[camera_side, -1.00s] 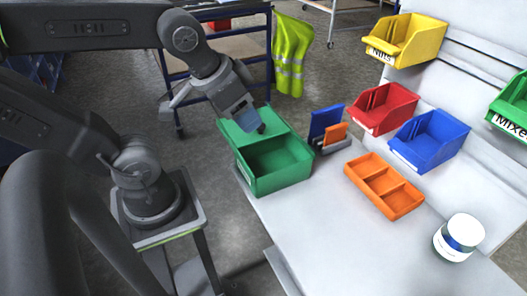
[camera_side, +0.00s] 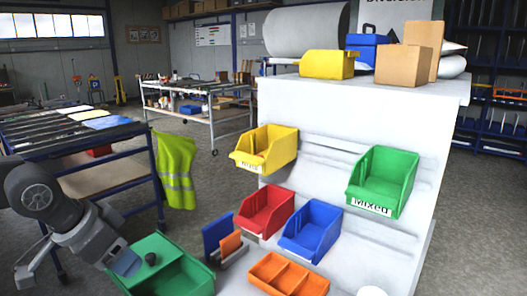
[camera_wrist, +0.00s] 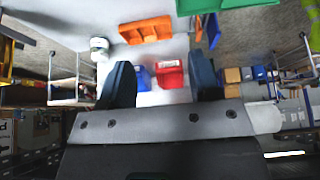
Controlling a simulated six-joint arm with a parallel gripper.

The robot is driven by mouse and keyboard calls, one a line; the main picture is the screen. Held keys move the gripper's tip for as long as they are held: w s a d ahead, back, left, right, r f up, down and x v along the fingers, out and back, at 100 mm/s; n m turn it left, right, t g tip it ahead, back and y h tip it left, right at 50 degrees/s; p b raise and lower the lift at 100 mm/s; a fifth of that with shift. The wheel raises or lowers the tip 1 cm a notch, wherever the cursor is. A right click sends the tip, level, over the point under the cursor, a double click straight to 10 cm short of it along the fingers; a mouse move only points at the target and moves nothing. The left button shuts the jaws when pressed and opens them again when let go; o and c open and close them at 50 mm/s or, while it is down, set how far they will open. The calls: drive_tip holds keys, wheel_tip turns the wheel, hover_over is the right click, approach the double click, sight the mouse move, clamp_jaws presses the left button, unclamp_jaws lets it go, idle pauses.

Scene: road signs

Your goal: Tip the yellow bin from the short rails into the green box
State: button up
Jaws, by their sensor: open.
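A yellow bin (camera_side: 265,150) with a white label hangs at the upper left of the white rail panel in the side view, upright and apart from my gripper. Its contents cannot be made out. The green box (camera_side: 185,278) stands at the bottom of the side view, partly cut off by the frame edge; a green edge also shows at the top of the wrist view (camera_wrist: 222,5). My gripper (camera_side: 138,262) is over the left part of the green box. In the wrist view my gripper (camera_wrist: 162,82) has its two dark fingers wide apart, with nothing between them.
A red bin (camera_side: 264,212) and blue bin (camera_side: 311,231) sit below the yellow one; a green labelled bin (camera_side: 384,180) hangs right. An orange tray (camera_side: 288,274) and a blue-and-orange holder (camera_side: 222,238) are beside the box. Another yellow bin (camera_side: 327,64) stands on top.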

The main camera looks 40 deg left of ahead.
drive_tip(key=shift+c, duration=0.5)
drive_tip(key=shift+w, duration=0.2)
drive_tip(key=shift+c, duration=0.8)
drive_tip(key=w+r+m+t, duration=0.1)
drive_tip(key=w+m+t, duration=0.1)
drive_tip(key=w+m, duration=0.1)
drive_tip(key=w+m+t, duration=0.2)
drive_tip(key=w+m, duration=0.1)
drive_tip(key=w, duration=0.2)
drive_tip(key=w+d+r+m+t, duration=0.1)
drive_tip(key=w+m+t, duration=0.1)
drive_tip(key=w+m, duration=0.1)
drive_tip(key=shift+w+r, duration=0.35)
drive_tip(key=shift+w, duration=0.1)
drive_tip(key=shift+c, duration=0.7)
drive_tip(key=w+r+m+t, duration=0.4)
drive_tip(key=w+m+t, duration=0.3)
drive_tip(key=w+m, duration=0.2)
drive_tip(key=shift+w+r, duration=0.35)
drive_tip(key=shift+w, duration=0.05)
